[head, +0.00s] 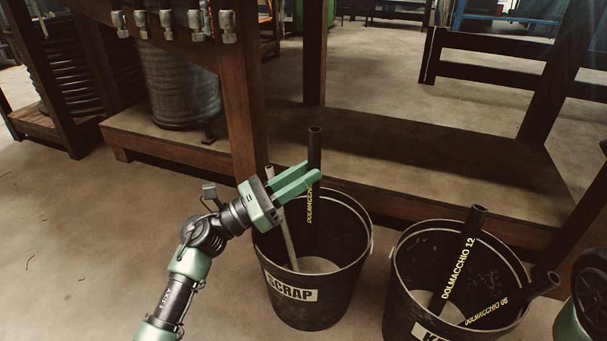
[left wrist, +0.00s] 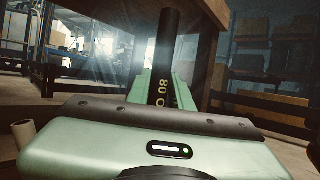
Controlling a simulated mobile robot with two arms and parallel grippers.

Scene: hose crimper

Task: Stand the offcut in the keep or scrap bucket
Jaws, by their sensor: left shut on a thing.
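The offcut, a black hose with yellow lettering (head: 314,146), is upright in my left gripper (head: 307,178), which is shut on it. Its lower part shows against the dark inside of the scrap bucket (head: 335,290); I cannot tell whether its lower end touches the bottom. In the left wrist view the offcut (left wrist: 169,45) stands between the green fingers, lettering ending in 08. The keep bucket (head: 402,300), its label partly cut off, stands to the right. My right gripper is not in view.
A thin grey hose (head: 284,225) leans in the scrap bucket. Two black hoses, DOLMACCHIO 12 (head: 461,255) and DOLMACCHIO 08 (head: 512,298), lean in the keep bucket. A wooden bench with a low shelf (head: 420,160) stands behind both buckets.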

